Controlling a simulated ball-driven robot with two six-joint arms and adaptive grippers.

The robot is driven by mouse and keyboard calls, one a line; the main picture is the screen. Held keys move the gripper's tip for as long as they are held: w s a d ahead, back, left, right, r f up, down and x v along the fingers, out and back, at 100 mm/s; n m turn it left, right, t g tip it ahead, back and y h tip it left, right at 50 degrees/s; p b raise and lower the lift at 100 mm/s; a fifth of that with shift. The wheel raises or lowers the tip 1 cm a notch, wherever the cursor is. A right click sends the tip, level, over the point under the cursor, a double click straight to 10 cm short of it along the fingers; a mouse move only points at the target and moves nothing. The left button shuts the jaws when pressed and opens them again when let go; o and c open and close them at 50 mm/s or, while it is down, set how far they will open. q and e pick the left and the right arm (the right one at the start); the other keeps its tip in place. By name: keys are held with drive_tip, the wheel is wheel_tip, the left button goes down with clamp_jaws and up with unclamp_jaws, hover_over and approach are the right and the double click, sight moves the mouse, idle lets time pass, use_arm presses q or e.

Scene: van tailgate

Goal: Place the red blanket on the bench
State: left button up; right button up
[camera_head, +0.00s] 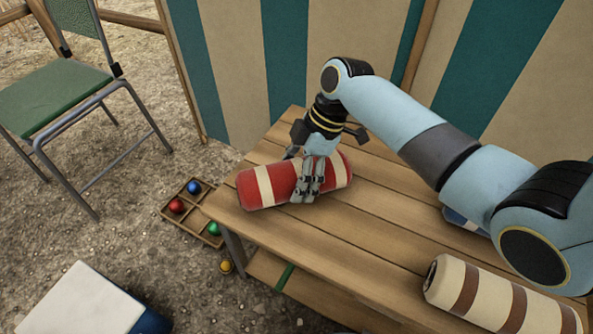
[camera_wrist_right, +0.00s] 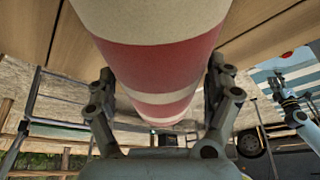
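No clear gap shows between roll and planks. My right gripper (camera_head: 305,178) comes down over the roll's middle, one finger on its near side and the other mostly hidden behind it. In the right wrist view the roll (camera_wrist_right: 160,68) fills the space between both fingers, which appear to press against it. My left gripper is outside the head view; a small pale blue arm (camera_wrist_right: 290,108) in the wrist view may be mine, its fingers unclear.
A cream and brown roll (camera_head: 497,297) lies on the bench's near right. A blue item (camera_head: 462,220) is partly hidden under my right arm. A compartment tray (camera_head: 171,213) with coloured balls, a yellow ball (camera_head: 226,266), a white-lidded box (camera_head: 80,302) and a green chair (camera_head: 53,100) stand left.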

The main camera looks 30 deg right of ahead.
drive_tip(key=shift+o, duration=0.8)
drive_tip(key=shift+r, duration=0.2)
drive_tip(key=p+v, duration=0.4)
drive_tip(key=v, duration=0.7)
drive_tip(key=shift+d+p, duration=0.15)
drive_tip(key=shift+p, duration=0.25)
use_arm(q)
drive_tip(key=s+d+r, duration=0.2)
drive_tip(key=r, duration=0.1)
drive_tip(key=shift+s+d, duration=0.15)
drive_tip(key=shift+s, duration=0.1)
use_arm(e)
drive_tip(key=shift+s+d+r, duration=0.1)
drive_tip(key=shift+d+r, duration=0.05)
drive_tip(key=shift+r, duration=0.25)
